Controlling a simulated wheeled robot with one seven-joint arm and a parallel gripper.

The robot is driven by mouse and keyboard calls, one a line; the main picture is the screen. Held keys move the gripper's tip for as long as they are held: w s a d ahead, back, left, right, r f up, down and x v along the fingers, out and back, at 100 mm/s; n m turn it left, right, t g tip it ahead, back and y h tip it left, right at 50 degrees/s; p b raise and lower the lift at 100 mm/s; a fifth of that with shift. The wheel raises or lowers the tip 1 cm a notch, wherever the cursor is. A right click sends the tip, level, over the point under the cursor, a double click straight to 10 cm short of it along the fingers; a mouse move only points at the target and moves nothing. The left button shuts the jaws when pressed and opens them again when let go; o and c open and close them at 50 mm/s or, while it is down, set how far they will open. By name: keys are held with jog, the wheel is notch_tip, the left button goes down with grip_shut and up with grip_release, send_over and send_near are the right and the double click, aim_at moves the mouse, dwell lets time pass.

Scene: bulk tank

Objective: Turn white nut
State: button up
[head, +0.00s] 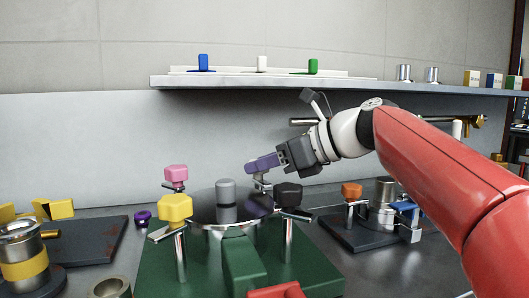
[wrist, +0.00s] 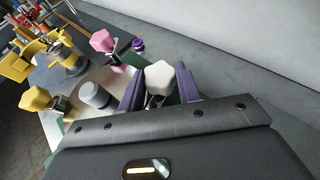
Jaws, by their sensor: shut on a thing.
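The white nut (wrist: 159,76) is a faceted knob and sits between the purple fingers of my gripper (wrist: 160,88) in the wrist view. In the head view my gripper (head: 263,164) reaches in from the right, at the far right of the green base (head: 160,262). Its fingers are shut on the nut and mostly hide it there. A metal post shows under the fingers.
Pink (head: 176,173), yellow (head: 175,208) and black (head: 288,194) nuts stand on posts around a grey cylinder (head: 226,192). An orange nut (head: 352,190) stands to the right. A shelf (head: 300,83) runs behind, above my gripper.

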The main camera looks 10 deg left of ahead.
jog(key=n+g+p, duration=0.2)
jog(key=g, duration=0.1)
jog(key=shift+w+r+n+p, duration=0.2)
jog(key=shift+w+n+p, duration=0.1)
jog(key=shift+p, duration=0.05)
jog(key=n+g, duration=0.2)
jog(key=shift+w+f+g, duration=0.1)
jog(key=shift+f+g, duration=0.1)
jog(key=shift+g, duration=0.2)
jog(key=shift+w+n+g+h, duration=0.1)
jog(key=shift+n+g+h, duration=0.5)
jog(key=shift+n+g, duration=0.8)
jog(key=o, duration=1)
jog(key=shift+c, duration=0.2)
